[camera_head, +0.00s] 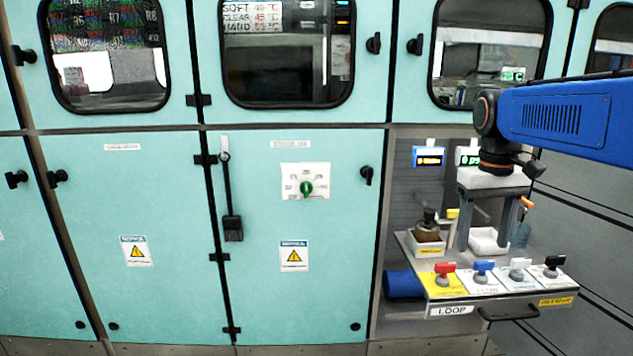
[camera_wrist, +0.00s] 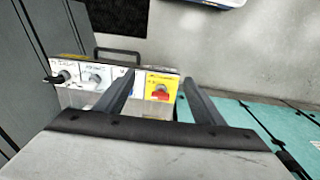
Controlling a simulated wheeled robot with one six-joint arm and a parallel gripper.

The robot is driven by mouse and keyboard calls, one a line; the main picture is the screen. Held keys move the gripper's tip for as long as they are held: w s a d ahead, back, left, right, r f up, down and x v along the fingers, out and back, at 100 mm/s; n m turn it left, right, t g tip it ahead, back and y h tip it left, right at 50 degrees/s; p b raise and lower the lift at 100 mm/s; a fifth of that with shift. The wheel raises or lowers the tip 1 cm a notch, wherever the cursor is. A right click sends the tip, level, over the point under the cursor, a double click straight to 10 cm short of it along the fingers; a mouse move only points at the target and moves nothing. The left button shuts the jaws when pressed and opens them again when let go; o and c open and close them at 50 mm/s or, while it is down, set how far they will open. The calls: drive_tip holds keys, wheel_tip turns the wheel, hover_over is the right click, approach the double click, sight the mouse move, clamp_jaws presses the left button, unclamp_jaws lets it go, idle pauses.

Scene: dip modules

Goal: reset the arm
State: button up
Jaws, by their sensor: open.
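My blue arm comes in from the right in the head view. My gripper (camera_head: 491,222) points down over the shelf of the open bay, its two dark fingers apart. In the wrist view my gripper (camera_wrist: 168,94) shows both fingers spread with nothing held between them. The red knob (camera_wrist: 160,92) on its yellow plate shows beyond the gap between the fingertips. In the head view the red knob (camera_head: 445,273) is at the front left of the shelf, in front of and below my gripper.
Blue (camera_head: 484,271), white (camera_head: 519,268) and black (camera_head: 552,266) knobs line the shelf front. A brown vessel (camera_head: 427,229) stands in a white tray (camera_head: 428,246) left of my gripper; another white tray (camera_head: 487,241) lies beneath. Teal cabinet doors (camera_head: 120,230) fill the left. A blue cylinder (camera_head: 404,285) sits below.

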drive_tip(key=s+a+f+t, duration=0.2)
drive_tip(key=s+a+f, duration=0.1)
drive_tip(key=s+f, duration=0.4)
drive_tip(key=s+a+f+t, duration=0.2)
drive_tip(key=s+f, duration=0.6)
drive_tip(key=s, duration=0.3)
drive_tip(key=shift+s+a+t+y, duration=0.3)
drive_tip(key=shift+a+t, duration=0.1)
